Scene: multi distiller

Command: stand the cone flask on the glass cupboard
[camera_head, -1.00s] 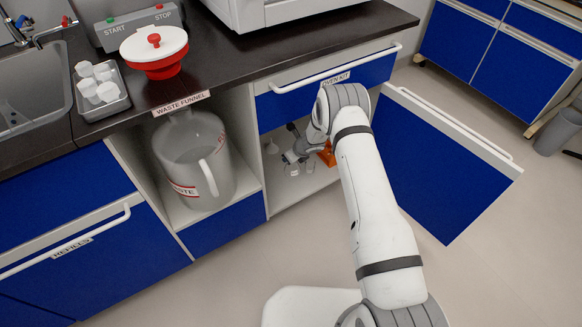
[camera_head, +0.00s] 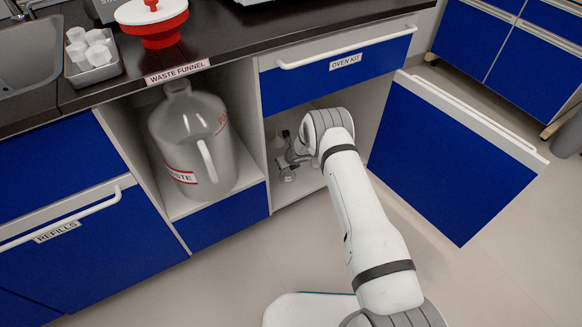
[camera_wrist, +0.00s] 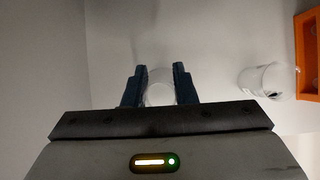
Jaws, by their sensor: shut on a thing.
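My gripper (camera_wrist: 158,82) is shut on a clear glass thing (camera_wrist: 160,94), which I take for the cone flask. Only a pale, see-through part of it shows between the dark fingertips, and its full shape is hidden. In the head view my gripper is inside the open glass cupboard (camera_head: 335,104), below the drawer marked OVEN KIT, and my arm hides much of the inside. I cannot tell whether the flask touches the cupboard floor.
A clear beaker-like vessel (camera_wrist: 266,80) and an orange rack (camera_wrist: 309,55) stand to the right of my gripper. The cupboard door (camera_head: 450,160) is swung open on the right. A large waste jug (camera_head: 190,140) stands in the open bay on the left.

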